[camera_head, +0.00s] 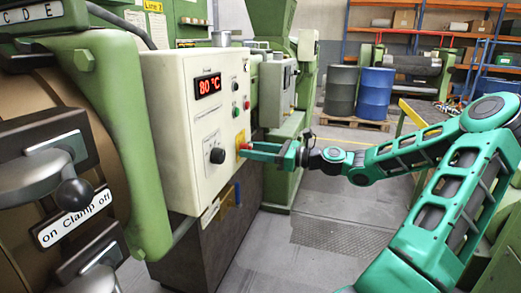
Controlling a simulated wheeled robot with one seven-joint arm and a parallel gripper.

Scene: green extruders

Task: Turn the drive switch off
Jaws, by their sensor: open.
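A cream control cabinet (180,125) stands left of centre, with a red display reading 80 °C. On its front, near the right edge, a red and yellow switch (240,141) shows partly; I take it for the drive switch, but its label is too small to read. My gripper (247,150) comes in from the right with its green fingers at this switch. The fingertips overlap the switch's lower part, and I cannot tell whether they touch it. The jaws are open, though the gap between them is hard to see. The switch's exact setting cannot be made out.
A black knob (217,155) sits left of the fingertips, and small buttons (236,110) sit above. A green machine with a lever (73,194) fills the left side. Blue drum (375,95) and grey drum (340,92) stand behind. The floor (300,225) below my gripper is clear.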

